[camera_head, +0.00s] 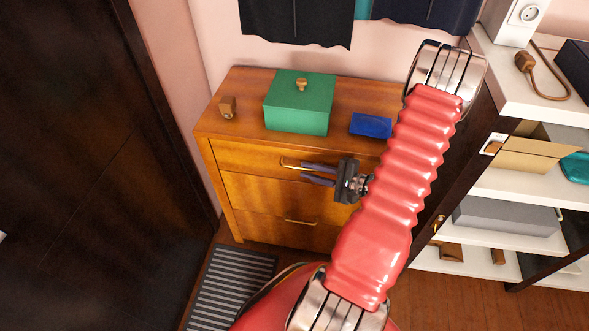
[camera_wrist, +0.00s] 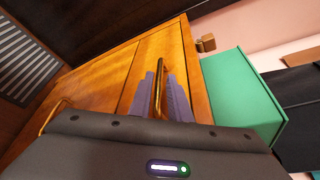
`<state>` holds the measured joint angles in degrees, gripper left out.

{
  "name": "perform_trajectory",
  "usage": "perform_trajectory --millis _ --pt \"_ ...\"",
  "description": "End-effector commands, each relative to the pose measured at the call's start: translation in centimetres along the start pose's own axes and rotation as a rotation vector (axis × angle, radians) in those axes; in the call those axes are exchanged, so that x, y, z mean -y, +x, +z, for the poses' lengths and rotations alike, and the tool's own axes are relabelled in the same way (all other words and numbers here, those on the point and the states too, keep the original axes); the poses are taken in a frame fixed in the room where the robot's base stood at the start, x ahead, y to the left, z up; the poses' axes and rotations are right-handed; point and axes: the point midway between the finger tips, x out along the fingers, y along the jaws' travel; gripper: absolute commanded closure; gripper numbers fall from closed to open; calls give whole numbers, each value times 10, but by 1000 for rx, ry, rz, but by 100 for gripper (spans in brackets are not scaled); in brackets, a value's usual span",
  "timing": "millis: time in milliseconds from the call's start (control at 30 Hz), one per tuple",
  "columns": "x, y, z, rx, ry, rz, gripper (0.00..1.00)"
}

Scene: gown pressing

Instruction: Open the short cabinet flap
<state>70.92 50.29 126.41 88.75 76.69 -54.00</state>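The short wooden cabinet (camera_head: 255,210) stands against the pink wall. Its upper front panel (camera_head: 237,155), which I take to be the flap, looks closed and flush with the front. A brass bar handle (camera_head: 287,163) is on this panel; it also shows in the wrist view (camera_wrist: 161,68). My gripper (camera_head: 303,173) is at the handle, coming from the right. In the wrist view the handle lies between my two fingers (camera_wrist: 161,88), with narrow gaps seeming to remain at its sides. The fingers look parted. Contact with the handle is unclear.
A green lidded box (camera_head: 298,105), a blue item (camera_head: 371,125) and a small wooden block (camera_head: 228,107) sit on the cabinet top. A lower panel has its own handle (camera_head: 300,221). White shelves (camera_head: 505,185) stand right, a dark door (camera_head: 80,150) left. A grey grate (camera_head: 232,290) lies on the floor.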

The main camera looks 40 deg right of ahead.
Motion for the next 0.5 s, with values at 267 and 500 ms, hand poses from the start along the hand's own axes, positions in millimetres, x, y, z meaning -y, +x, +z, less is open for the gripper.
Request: perform_trajectory --millis 267,500 --pt "0 33 1 2 -1 1 83" --pt "0 55 0 0 0 0 83"
